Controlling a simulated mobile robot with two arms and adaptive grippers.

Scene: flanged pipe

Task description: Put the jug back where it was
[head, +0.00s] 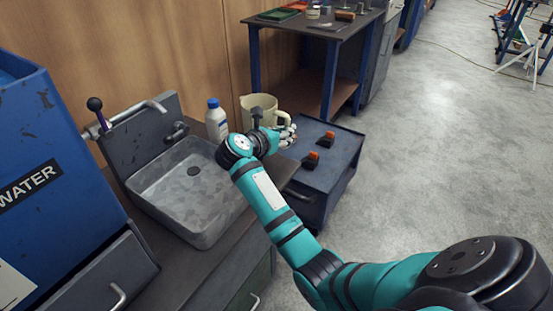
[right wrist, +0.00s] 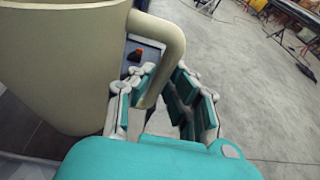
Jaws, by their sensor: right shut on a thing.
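The cream jug (head: 257,103) is just right of the white bottle near the sink's far end. Its body fills the upper left of the right wrist view (right wrist: 65,70), and it looks roughly upright. My right gripper (head: 290,134) is at the jug's handle (right wrist: 172,50). In the right wrist view the fingers (right wrist: 163,105) are closed around the handle's lower part. The jug's base is hidden behind my wrist in the head view, so I cannot tell whether it rests on the counter or is held above it. My left gripper is not in view.
A white bottle (head: 216,120) with a blue cap stands beside the grey sink (head: 190,185). A low dark cabinet (head: 335,150) with orange-topped items (head: 310,160) stands to the right. A workbench (head: 320,27) is behind. A blue water container (head: 50,150) is at left. Open floor lies right.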

